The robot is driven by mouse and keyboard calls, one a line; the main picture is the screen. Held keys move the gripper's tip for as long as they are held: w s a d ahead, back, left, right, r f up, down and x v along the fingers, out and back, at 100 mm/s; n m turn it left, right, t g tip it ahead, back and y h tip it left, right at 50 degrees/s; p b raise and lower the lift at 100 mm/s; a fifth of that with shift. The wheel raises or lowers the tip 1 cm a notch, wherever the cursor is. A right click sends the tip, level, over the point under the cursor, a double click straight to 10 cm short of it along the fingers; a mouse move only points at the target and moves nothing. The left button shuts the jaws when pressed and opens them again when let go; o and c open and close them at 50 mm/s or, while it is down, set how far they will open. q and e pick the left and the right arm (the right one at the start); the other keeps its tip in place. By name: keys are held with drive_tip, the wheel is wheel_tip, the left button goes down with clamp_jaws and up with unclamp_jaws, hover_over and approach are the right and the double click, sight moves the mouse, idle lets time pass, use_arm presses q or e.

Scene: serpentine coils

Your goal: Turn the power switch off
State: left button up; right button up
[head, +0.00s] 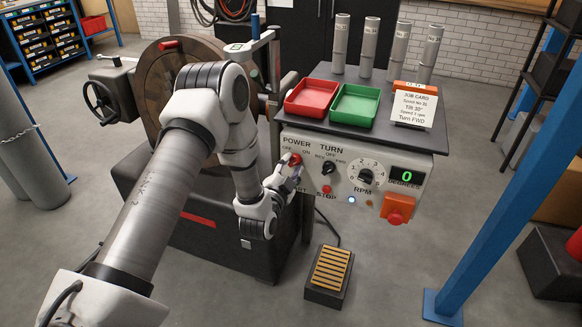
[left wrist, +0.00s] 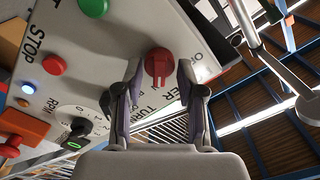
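The red power switch (head: 295,160) is at the upper left of the grey control panel (head: 345,181), under the POWER label with OFF and ON marks. In the left wrist view the red switch knob (left wrist: 159,68) lies between my left gripper's fingertips, its raised grip nearly upright in that picture. My left gripper (head: 286,176) is at the panel's left side in the head view. In the left wrist view the gripper (left wrist: 159,76) is open, with a small gap on each side of the knob. I cannot tell which mark the knob points to. My right gripper is out of view.
The black TURN knob (head: 328,167), red STOP button (head: 326,189), lit blue lamp (head: 352,199), RPM dial (head: 366,176) and orange-housed red button (head: 397,213) share the panel. The display (head: 406,176) reads 0. A foot pedal (head: 329,273) stands below.

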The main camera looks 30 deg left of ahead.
use_arm(q)
drive_tip(key=shift+d, duration=0.1)
clamp_jaws()
drive_tip(key=n+b, duration=0.1)
drive_tip(key=n, duration=0.3)
drive_tip(key=shift+f+n+b, duration=0.15)
drive_tip(key=shift+n+b, duration=0.2)
drive_tip(key=shift+n, duration=0.05)
drive_tip(key=n+b, duration=0.2)
drive_tip(key=n, duration=0.2)
drive_tip(key=shift+n+b, duration=2.25)
drive_tip(key=shift+n, duration=2.25)
